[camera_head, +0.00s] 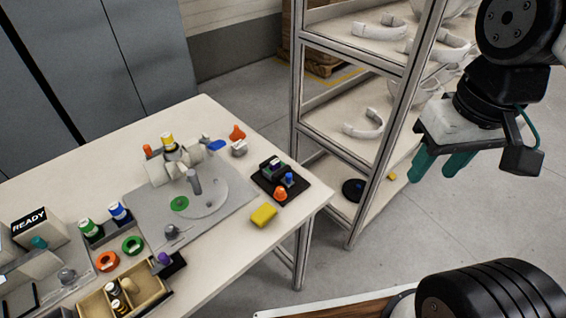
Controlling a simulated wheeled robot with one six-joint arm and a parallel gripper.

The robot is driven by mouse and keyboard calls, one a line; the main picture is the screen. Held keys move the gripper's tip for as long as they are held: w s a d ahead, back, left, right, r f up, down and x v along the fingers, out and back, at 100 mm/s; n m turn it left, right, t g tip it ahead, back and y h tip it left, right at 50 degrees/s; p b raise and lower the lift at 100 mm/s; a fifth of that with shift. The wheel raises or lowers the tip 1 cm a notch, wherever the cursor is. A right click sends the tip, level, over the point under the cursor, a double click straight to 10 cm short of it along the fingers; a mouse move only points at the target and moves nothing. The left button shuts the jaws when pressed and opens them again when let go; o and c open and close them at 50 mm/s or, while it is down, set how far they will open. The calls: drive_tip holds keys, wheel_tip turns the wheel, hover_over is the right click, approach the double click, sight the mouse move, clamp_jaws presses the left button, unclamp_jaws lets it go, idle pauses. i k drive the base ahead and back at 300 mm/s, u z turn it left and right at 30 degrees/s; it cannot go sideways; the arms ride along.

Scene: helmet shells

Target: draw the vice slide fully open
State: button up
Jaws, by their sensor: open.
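A fixture of pale blocks (162,170) stands at the back of a grey plate (150,218) on the workbench. It may be the vice, but I cannot make out its slide or how far open it is. A yellow-topped piece (167,140) stands at its back. A grey post (194,182) rises from the round disc (212,200) on the plate. My gripper (437,170) is at the upper right, in front of the shelf rack and well away from the bench. Its two teal fingers are apart and point down, with nothing between them.
The workbench (275,215) carries a black tray (291,187) of small parts, a yellow block (264,215), bottles, colored rings and a wooden box (150,283). The shelf rack (367,150) with white shells stands behind; floor between is clear.

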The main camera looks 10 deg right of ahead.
sight(284, 176)
drive_tip(key=z, duration=0.05)
drive_tip(key=k, duration=1.05)
drive_tip(key=u, duration=0.75)
drive_tip(key=i, duration=1.15)
drive_tip(key=z, duration=0.7)
